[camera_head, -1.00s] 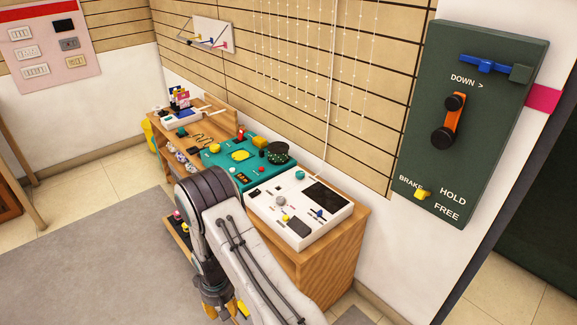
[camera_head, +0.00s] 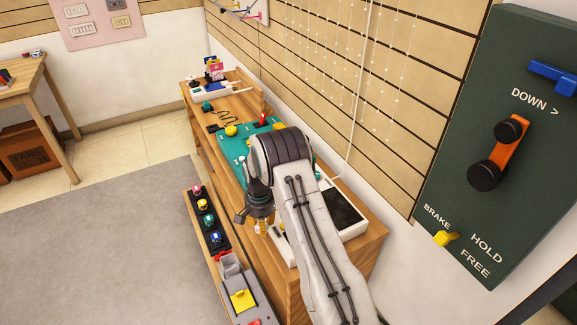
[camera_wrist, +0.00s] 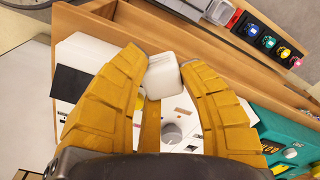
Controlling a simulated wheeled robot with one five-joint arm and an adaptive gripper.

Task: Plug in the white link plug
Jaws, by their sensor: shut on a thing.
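My gripper (camera_wrist: 163,68) has yellow fingers, closed on both sides of a white rounded block, which looks like the white link plug (camera_wrist: 163,80). Its lower end and any prongs are hard to make out. In the head view my gripper (camera_head: 262,226) hangs by the cabinet's front edge, and the plug cannot be made out there. The white console (camera_head: 356,227) with a dark screen is partly behind my arm. In the wrist view the console (camera_wrist: 85,50) lies below the fingers, with a grey knob (camera_wrist: 172,133). I cannot tell which socket fits the plug.
A teal console (camera_head: 232,153) stands beside the white one on the wooden cabinet (camera_head: 360,262). A low shelf (camera_head: 222,250) with several coloured buttons runs along the cabinet's front. A green wall panel (camera_head: 490,150) with levers is at right. Grey floor (camera_head: 90,250) is clear at left.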

